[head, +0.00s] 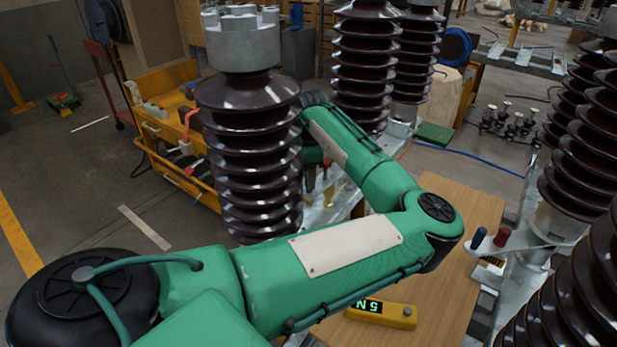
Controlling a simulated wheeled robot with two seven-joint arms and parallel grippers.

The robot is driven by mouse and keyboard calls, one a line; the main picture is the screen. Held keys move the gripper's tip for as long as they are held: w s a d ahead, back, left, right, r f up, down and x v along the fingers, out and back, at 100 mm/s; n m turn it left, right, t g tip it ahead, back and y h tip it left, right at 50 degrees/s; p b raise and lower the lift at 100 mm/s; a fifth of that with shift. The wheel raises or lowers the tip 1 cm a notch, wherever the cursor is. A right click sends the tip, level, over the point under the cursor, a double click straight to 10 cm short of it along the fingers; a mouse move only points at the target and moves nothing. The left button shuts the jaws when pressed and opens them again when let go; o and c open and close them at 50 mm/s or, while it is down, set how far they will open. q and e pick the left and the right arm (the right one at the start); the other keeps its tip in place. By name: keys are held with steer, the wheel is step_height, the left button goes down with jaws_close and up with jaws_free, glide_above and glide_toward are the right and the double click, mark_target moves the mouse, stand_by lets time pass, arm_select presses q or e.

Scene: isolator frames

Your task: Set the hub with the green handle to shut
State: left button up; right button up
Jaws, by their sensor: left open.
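My green left arm crosses the picture from the lower left, bends at an elbow near the right, and its forearm runs back up and left to a dark wrist behind the brown insulator. My left gripper (318,178) is small and partly hidden there, under the forearm, with its dark fingers apart and pointing down over grey metal framework. I cannot make out a hub with a green handle; my arm and the insulator cover much of the middle. On the right, a metal arm carries a blue handle (478,238) and a red handle (502,236). My right gripper is not in view.
A tall ribbed brown insulator (252,150) stands close in front, with more insulators (365,65) behind and at right. A wooden tabletop (465,200) holds a yellow device (382,312) with a lit display.

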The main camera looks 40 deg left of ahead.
arm_select(q)
steer(key=shift+f, duration=0.65)
jaws_close()
